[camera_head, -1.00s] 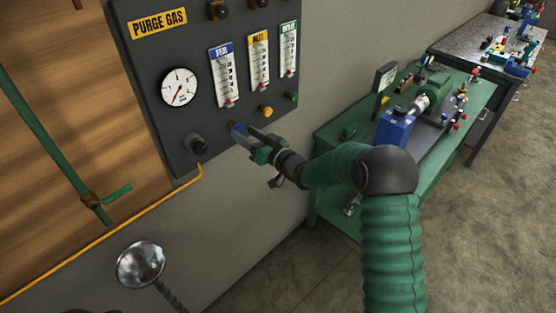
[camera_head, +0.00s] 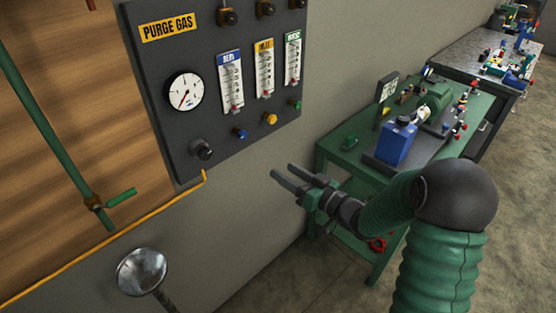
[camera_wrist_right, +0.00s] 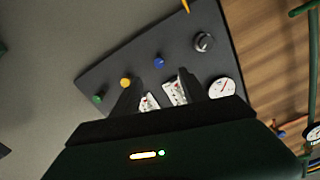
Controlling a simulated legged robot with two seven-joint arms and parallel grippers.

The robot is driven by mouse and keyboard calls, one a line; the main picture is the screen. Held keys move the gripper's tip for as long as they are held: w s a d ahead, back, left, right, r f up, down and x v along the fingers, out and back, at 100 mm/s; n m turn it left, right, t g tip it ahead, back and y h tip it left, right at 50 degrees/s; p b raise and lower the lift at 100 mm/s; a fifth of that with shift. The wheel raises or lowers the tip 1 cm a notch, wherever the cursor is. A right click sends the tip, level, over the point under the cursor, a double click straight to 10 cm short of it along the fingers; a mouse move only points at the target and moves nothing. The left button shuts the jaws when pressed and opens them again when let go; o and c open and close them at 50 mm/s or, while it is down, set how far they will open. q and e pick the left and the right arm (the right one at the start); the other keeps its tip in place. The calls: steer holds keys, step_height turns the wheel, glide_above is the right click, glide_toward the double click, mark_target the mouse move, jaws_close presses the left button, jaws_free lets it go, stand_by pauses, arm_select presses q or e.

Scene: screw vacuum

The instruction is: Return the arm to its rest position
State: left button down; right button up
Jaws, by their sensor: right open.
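My right gripper (camera_head: 283,175) is open and empty in the head view. It hangs in the air in front of the grey wall, below and right of the purge gas panel (camera_head: 215,140), apart from it. The blue knob (camera_head: 240,133), yellow knob (camera_head: 270,119) and green knob (camera_head: 296,104) on the panel are all uncovered. In the right wrist view the two fingers (camera_wrist_right: 160,92) stand apart with the panel (camera_wrist_right: 180,55) beyond them. The left gripper is not in view.
A green bench (camera_head: 345,165) with a blue box (camera_head: 397,142) stands close to the right arm. A dark workbench (camera_head: 478,60) is further back. A shiny metal dish (camera_head: 142,271) is at the lower left. A green pipe (camera_head: 45,125) runs along the wood wall.

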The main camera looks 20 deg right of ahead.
step_height(320, 180, down, 8)
steer(key=s+g+h, duration=0.2)
steer(key=g+h, duration=0.3)
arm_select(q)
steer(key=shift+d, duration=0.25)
arm_select(e)
steer(key=s+a+f+g, duration=0.2)
steer(key=s+g, duration=0.1)
steer(key=s, duration=0.3)
steer(key=s+a+f+g, duration=0.2)
steer(key=s+a+g, duration=0.1)
steer(key=s, duration=0.4)
steer(key=s+a+f+g+h, duration=0.1)
steer(key=s+a+f+g, duration=0.1)
steer(key=s, duration=0.4)
steer(key=shift+s+a+m+g, duration=0.25)
steer(key=shift+s+m+g, duration=0.15)
steer(key=shift+g, duration=0.1)
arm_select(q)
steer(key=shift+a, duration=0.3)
arm_select(e)
steer(key=shift+w+a+f, duration=0.1)
steer(key=shift+a, duration=0.2)
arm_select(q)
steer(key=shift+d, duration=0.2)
arm_select(e)
steer(key=shift+d, duration=0.25)
